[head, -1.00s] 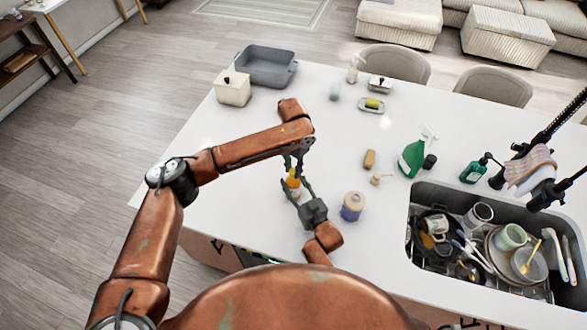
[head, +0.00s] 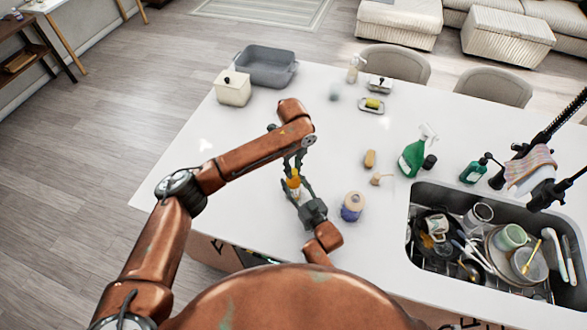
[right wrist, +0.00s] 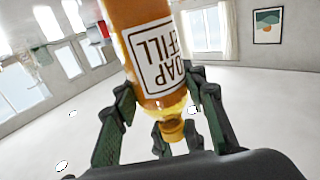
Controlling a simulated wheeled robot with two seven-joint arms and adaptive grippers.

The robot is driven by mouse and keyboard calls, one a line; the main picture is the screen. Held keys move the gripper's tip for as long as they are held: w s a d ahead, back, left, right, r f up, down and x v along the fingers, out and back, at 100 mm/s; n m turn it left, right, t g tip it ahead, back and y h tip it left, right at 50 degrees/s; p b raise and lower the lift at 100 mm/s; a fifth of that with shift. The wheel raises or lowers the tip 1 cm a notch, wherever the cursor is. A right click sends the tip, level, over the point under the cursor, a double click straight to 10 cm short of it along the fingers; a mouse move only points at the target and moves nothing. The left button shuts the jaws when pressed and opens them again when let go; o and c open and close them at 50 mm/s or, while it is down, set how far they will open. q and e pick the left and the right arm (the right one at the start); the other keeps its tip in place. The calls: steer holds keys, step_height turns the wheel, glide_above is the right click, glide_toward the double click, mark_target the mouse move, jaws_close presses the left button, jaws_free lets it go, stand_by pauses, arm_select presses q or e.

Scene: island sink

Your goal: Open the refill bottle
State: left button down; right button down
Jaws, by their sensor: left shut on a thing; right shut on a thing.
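The refill bottle (head: 293,181) is amber, with a white label, and shows only in part between my two grippers in the head view. In the right wrist view the bottle (right wrist: 155,60) stands between the fingers of my right gripper (right wrist: 160,105), with its narrow orange cap end (right wrist: 171,130) toward the palm side of the picture. My right gripper (head: 298,191) is shut on the bottle's body. My left gripper (head: 293,168) reaches down from above and is shut at the bottle's top end. Its exact grip on the cap is hidden.
A blue jar with a tan lid (head: 353,206) stands just right of my right gripper. The sink (head: 425,193) holds dishes.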

arm_select(q)
steer(key=n, duration=0.6)
steer(key=shift+n, duration=0.3)
steer(key=n, duration=0.4)
steer(key=shift+d, duration=0.1)
steer(key=n, duration=1.7)
steer(key=shift+r+n, duration=0.1)
steer(key=shift+n, duration=0.3)
steer(key=n, duration=0.9)
